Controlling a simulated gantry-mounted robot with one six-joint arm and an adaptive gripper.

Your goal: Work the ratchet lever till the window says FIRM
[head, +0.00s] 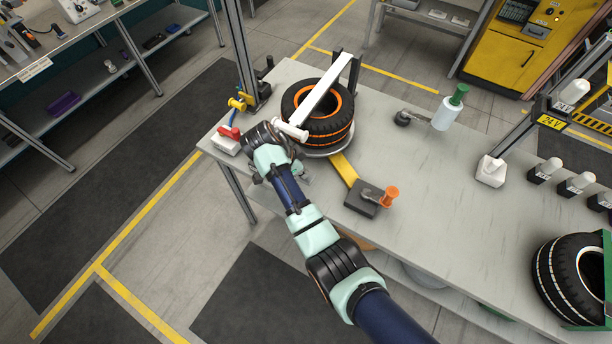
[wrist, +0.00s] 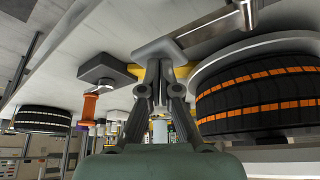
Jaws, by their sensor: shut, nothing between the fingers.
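A tyre with orange bands (head: 318,118) lies flat on a round plate on the bench. It also shows in the wrist view (wrist: 260,95). A white bar (head: 328,86) runs across its top, with a white cylindrical grip (head: 290,131) at the near end. A yellow strip leads from the plate to a dark block with an orange-knobbed lever (head: 388,196); the orange knob is at left in the wrist view (wrist: 89,106). I cannot tell which is the ratchet lever, and no window text is readable. My gripper (wrist: 160,68) is shut and empty near the yellow strip; the arm mostly hides it in the head view.
A red-handled white fixture (head: 228,139) stands by the bench's left edge. A green-capped white cylinder on an arm (head: 447,110) stands behind. White-capped posts (head: 545,170) and a second tyre (head: 574,275) are at right. The bench's middle right is clear.

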